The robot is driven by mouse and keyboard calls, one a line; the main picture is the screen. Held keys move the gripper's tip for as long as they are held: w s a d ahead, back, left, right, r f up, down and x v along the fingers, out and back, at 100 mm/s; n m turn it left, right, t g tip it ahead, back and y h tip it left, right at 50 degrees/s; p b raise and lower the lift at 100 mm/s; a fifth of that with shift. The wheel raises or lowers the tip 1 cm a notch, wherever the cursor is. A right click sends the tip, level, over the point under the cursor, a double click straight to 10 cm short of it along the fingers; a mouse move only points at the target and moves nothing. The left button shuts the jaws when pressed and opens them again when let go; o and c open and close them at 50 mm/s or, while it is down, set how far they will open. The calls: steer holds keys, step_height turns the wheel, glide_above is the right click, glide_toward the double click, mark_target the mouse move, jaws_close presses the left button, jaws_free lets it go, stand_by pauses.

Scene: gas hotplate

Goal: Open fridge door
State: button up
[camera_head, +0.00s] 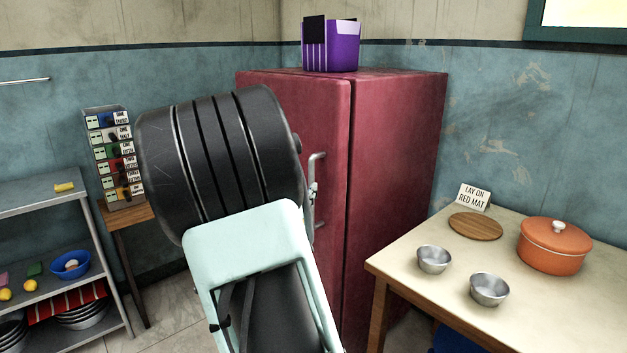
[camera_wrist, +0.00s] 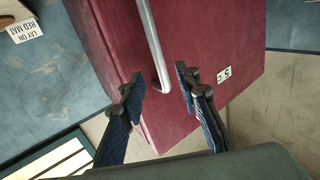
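The red fridge (camera_head: 395,150) stands in the corner, and its door (camera_head: 325,110) looks closed, with a narrow dark seam at the edge. A vertical metal handle (camera_head: 317,165) is on the door near that edge. In the wrist view the handle (camera_wrist: 150,40) runs down between my fingers, with its bent end near the fingertips. My gripper (camera_wrist: 159,88) is open, with one finger on each side of the handle in the picture. I cannot tell whether either finger touches it. In the head view my arm hides most of the gripper and part of the door.
A table (camera_head: 400,255) with metal bowls, an orange pot (camera_head: 553,245) and a wooden board (camera_head: 475,226) stands right of the fridge. A purple box (camera_head: 343,47) sits on top of the fridge. A shelf (camera_head: 40,200) and small stand (camera_head: 128,214) are at left.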

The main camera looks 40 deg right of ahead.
mark_target(311, 178)
steer(key=b+x, duration=0.1)
steer(key=x, duration=0.8)
jaws_close()
